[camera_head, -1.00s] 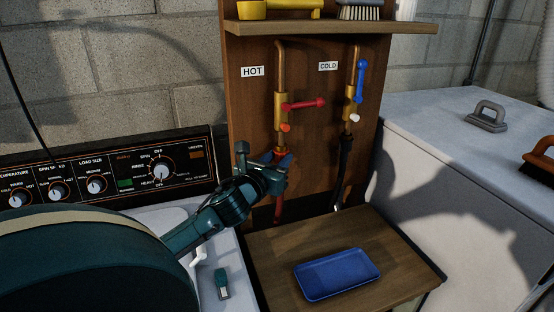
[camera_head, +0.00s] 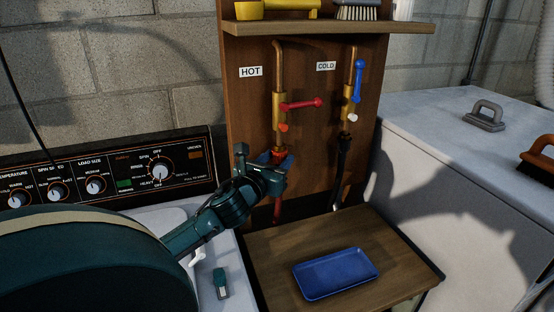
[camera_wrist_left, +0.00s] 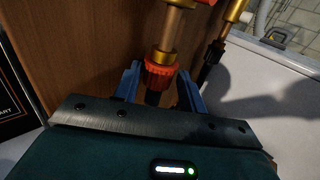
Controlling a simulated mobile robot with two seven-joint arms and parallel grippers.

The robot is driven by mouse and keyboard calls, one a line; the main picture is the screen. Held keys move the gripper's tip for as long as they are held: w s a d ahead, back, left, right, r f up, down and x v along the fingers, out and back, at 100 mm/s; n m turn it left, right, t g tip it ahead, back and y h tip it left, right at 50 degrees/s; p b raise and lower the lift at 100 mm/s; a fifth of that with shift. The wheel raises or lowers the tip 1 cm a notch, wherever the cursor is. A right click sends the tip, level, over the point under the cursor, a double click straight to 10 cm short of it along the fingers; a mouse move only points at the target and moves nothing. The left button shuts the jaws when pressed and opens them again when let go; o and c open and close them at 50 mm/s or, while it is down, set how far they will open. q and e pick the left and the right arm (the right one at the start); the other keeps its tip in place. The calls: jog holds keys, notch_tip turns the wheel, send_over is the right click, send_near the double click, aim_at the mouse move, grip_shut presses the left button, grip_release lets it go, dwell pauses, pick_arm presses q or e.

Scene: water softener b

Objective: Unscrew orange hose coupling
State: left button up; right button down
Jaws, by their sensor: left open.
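The orange hose coupling (camera_head: 279,149) sits under the brass valve of the HOT pipe (camera_head: 279,112). In the left wrist view the ribbed orange coupling (camera_wrist_left: 160,72) hangs below a brass collar, with a dark hose end under it. My left gripper (camera_head: 274,158) is at the coupling, its blue fingers open. In the left wrist view the fingers of my left gripper (camera_wrist_left: 160,83) stand on either side of the coupling, with a visible gap on each side. The head view hides part of the coupling behind the gripper. My right gripper is not in view.
The red handle (camera_head: 304,104) sticks out above the coupling. The COLD pipe with blue handle (camera_head: 358,80) and black hose (camera_head: 343,165) is to the right. A blue tray (camera_head: 336,274) lies on the wooden stand below. A control panel (camera_head: 110,172) is at the left.

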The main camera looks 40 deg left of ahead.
pick_arm(q)
jog(key=shift+a+f, duration=0.2)
jog(key=shift+f, duration=0.15)
jog(key=shift+v, duration=0.95)
jog(key=shift+s+d, duration=0.1)
jog(key=shift+s, duration=0.45)
jog(key=n+g+y, duration=0.1)
jog(key=y, duration=0.1)
jog(key=d+n+g+y, duration=0.1)
jog(key=n+y, duration=0.1)
jog(key=w+d+n+g+y, duration=0.1)
jog(key=y, duration=0.1)
jog(key=shift+w+d+r+n, duration=0.1)
jog(key=shift+r+n, duration=0.05)
jog(key=shift+n, duration=0.15)
jog(key=w+n+g+y, duration=0.1)
jog(key=n+g+y, duration=0.1)
jog(key=g, duration=0.3)
jog(key=w+d+n+g+y, duration=0.1)
jog(key=n+g+y, duration=0.1)
jog(key=n+g, duration=0.3)
jog(key=w+n+g+y, duration=0.1)
jog(key=n+g+y, duration=0.1)
jog(key=n+g, duration=0.1)
jog(key=shift+w+d+n+g+y, duration=0.3)
jog(key=shift+g, duration=0.6)
